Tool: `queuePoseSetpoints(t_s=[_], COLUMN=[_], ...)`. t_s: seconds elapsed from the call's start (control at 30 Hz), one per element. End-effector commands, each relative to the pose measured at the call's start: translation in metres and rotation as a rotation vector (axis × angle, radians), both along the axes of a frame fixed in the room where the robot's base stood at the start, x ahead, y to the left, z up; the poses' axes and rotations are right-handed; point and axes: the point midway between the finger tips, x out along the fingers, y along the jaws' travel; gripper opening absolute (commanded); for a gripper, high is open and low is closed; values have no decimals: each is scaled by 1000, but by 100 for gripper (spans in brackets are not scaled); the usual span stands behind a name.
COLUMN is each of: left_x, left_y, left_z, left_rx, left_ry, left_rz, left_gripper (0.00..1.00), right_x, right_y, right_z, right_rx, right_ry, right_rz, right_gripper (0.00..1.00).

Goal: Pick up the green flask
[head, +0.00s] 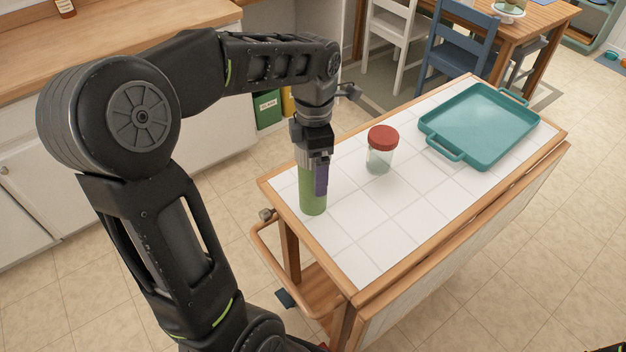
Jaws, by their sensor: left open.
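The green flask (312,200) stands upright on the white tiled top of a wooden cart (400,222), near its left end. My left gripper (316,178) points straight down over the flask from above. Its jaws are open around the flask's upper part, and one purple-grey finger shows in front of the flask's right side. The flask's top is hidden by the gripper. I cannot tell whether the fingers touch it. My right gripper is not in view.
A glass jar with a red lid (381,150) stands right of the flask. A teal tray (480,126) lies at the cart's far end. The front tiles are clear. A wooden counter (130,38) is at upper left; chairs and a table stand behind.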

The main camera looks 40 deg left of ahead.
Motion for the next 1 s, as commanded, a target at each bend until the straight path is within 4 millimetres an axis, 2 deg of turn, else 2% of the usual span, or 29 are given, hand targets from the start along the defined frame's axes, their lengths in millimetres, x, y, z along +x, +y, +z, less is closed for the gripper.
queuePoseSetpoints(t_s=[0.07, 0.17, 1.0], left_x=[0, 0, 0], left_y=[0, 0, 0], left_z=[0, 0, 0], left_rx=[0, 0, 0], left_ry=[0, 0, 0], left_rz=[0, 0, 0], left_gripper=[93, 85, 17], right_x=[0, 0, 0], right_y=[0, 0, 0], right_z=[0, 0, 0], right_rx=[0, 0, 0], right_ry=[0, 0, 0], right_rz=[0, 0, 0], right_gripper=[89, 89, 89])
